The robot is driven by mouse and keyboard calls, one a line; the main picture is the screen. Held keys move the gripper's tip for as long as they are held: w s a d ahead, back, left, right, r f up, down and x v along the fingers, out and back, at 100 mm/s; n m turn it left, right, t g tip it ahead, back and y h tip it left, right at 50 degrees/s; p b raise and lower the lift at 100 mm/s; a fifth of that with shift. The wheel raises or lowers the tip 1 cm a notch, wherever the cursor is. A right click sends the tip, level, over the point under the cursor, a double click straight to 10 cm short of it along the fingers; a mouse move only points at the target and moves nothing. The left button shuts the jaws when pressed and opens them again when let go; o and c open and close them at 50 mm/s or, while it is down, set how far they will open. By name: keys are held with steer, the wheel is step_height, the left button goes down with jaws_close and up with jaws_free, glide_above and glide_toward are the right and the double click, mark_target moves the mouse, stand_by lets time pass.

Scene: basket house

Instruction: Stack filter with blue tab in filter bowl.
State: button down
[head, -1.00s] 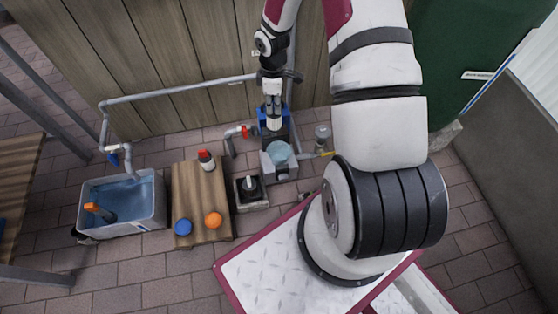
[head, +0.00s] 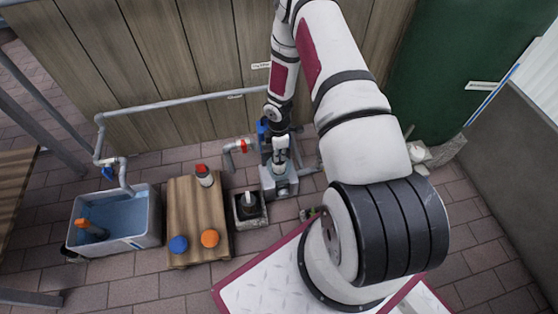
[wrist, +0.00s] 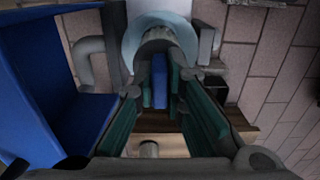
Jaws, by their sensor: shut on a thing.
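In the wrist view, my gripper (wrist: 160,84) is shut on the blue tab (wrist: 158,72) of the filter, which lies between its green-lined fingers. The filter's grey rounded body (wrist: 163,37) shows just beyond the tab. It overlaps the pale blue round filter bowl (wrist: 131,42) and appears to lie within its rim; how deep it sits I cannot tell. In the head view, my gripper (head: 281,158) points down over the grey pump unit (head: 267,189), where the bowl is mostly hidden by the gripper.
A wooden board (head: 188,215) left of the pump holds a red-capped bottle (head: 204,176), a blue cap (head: 178,244) and an orange cap (head: 210,238). A black item (head: 248,206) in a tray sits beside it. A water tub (head: 151,213) stands farther left. Pipes (head: 185,107) run behind.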

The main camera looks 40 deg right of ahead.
steer(key=shift+f+b, duration=0.5)
steer(key=shift+f, duration=0.9)
steer(key=shift+f, duration=0.1)
steer(key=shift+f, duration=0.25)
steer(key=c, duration=1.7)
jaws_free()
steer(key=shift+o, duration=0.2)
steer(key=shift+r, duration=0.15)
